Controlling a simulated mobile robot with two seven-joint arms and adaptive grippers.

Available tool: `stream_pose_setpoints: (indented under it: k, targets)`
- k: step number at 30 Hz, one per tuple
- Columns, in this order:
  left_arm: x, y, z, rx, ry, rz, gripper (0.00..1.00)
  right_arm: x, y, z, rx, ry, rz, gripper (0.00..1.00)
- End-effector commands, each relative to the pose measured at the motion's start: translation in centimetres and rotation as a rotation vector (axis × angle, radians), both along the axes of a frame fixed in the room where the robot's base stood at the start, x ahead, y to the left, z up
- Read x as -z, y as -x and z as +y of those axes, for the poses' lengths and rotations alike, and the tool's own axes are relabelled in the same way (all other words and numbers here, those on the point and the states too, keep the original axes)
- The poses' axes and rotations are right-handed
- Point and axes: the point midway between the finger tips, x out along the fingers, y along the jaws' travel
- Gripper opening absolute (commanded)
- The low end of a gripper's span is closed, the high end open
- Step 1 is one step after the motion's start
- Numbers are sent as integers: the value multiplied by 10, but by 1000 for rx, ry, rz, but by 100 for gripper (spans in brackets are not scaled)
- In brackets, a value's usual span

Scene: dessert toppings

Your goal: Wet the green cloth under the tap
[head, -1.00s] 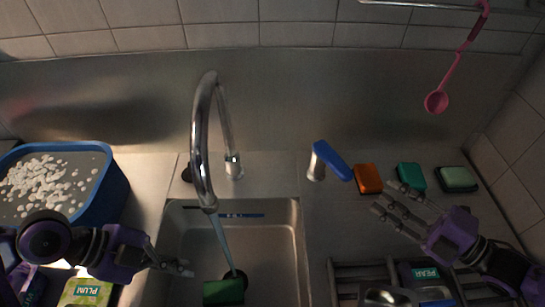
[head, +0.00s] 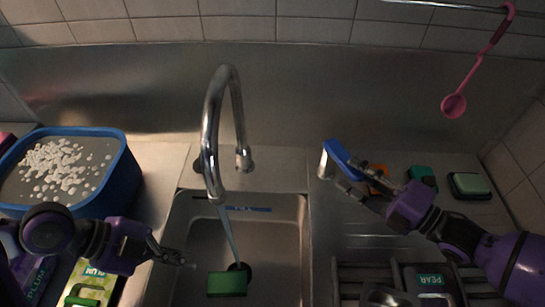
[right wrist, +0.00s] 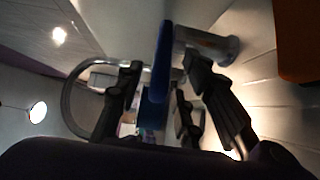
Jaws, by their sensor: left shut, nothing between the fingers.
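The green cloth (head: 227,284), a folded block, lies in the sink (head: 285,225) beside the dark drain. The chrome tap (head: 212,130) arches over the sink. A water stream (head: 229,235) falls from it towards the drain at the cloth's far right edge; I cannot tell whether it touches the cloth. My left gripper (head: 180,260) is shut and empty, left of the cloth. The blue tap lever (head: 346,160) is right of the sink. My right gripper (head: 358,190) is at it. In the right wrist view the lever (right wrist: 160,65) stands between the open fingers (right wrist: 155,100), with gaps visible.
A blue tub (head: 125,180) with white pieces stands at left. Yellow-green PLUM packaging (head: 92,285) is below it. An orange sponge (head: 378,172) is partly behind my right gripper; green sponges (head: 470,184) lie further right. A dark rack (head: 345,280) and a pink ladle (head: 454,105) are at right.

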Motion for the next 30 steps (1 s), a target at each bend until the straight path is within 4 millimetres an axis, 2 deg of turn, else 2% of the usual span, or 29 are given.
stream_pose_setpoints:
  k: [5,13,21,30]
  targets:
    - [-2,-1,0,0,0,-3,0,-1,-7,10,-1,0,0,34]
    - [-1,0,0,0,0,-3,0,0,-8,10,-1,0,1,34]
    - [-1,0,0,0,0,-3,0,0,-8,10,-1,0,1,0]
    - [-1,0,0,0,0,-3,0,0,-8,10,-1,1,0,0]
